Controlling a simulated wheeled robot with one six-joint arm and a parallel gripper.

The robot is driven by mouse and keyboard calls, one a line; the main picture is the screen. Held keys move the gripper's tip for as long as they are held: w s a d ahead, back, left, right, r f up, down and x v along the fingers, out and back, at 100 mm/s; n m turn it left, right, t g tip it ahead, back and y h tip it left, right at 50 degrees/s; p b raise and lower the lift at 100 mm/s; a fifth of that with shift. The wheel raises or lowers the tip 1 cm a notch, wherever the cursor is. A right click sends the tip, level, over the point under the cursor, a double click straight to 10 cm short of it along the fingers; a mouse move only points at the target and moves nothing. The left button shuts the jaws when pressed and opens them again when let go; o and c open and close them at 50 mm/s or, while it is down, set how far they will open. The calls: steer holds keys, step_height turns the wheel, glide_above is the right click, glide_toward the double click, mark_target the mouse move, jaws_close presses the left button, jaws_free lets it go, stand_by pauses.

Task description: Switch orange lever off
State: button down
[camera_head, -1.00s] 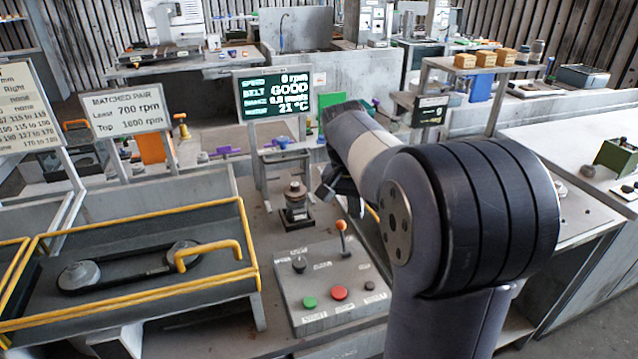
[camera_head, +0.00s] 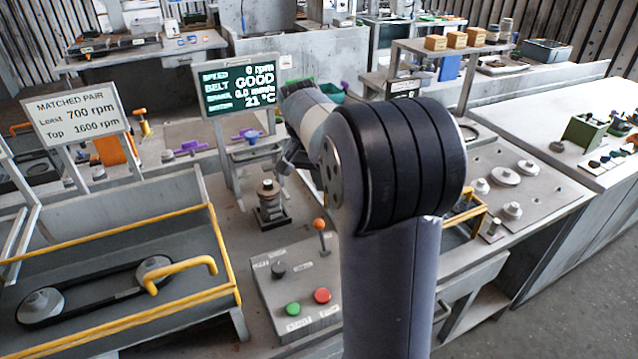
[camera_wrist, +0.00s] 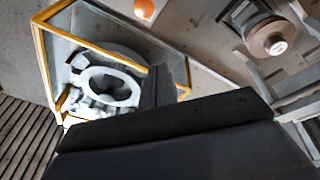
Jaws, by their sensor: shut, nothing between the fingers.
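The orange lever (camera_head: 319,226) stands upright on a grey control panel (camera_head: 265,296), its round orange knob on a thin metal stem. Its knob also shows at the top edge of the wrist view (camera_wrist: 144,9). My gripper (camera_head: 288,164) is small and partly hidden behind my arm in the head view, above and behind the panel, apart from the lever. In the wrist view my gripper's dark finger (camera_wrist: 160,88) stands at the middle, shut and empty, with the knob well beyond it.
The panel also has a black knob (camera_head: 278,269), a green button (camera_head: 293,309) and a red button (camera_head: 322,295). A metal spindle unit (camera_head: 270,205) stands behind it. A yellow-railed belt tray (camera_head: 110,265) is left; a screen (camera_head: 240,90) stands behind.

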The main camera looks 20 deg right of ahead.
mark_target(322, 237)
steer(key=f, duration=0.2)
steer(key=s+f+p, duration=0.1)
steer(key=f, duration=0.1)
steer(key=s+f, duration=0.1)
steer(key=f, duration=0.1)
steer(key=shift+a+f, duration=0.25)
steer(key=shift+a, duration=0.1)
steer(key=shift+s+a, duration=0.2)
steer(key=shift+f, duration=0.1)
